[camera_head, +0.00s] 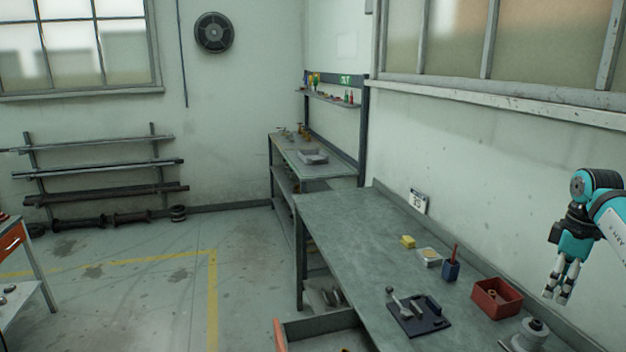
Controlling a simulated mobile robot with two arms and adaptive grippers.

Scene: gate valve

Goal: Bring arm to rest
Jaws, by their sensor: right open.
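My right gripper (558,294) is at the right edge of the head view, on a teal and white arm. Its fingers point down and are apart, with nothing between them. It hangs above the right side of the grey workbench (345,222), to the right of a red bin. My left gripper is not in view. No gate valve can be made out for certain; a grey rounded metal part with a dark top (530,335) stands at the bottom right, cut off by the frame edge.
An open drawer (318,327) juts out at the front.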

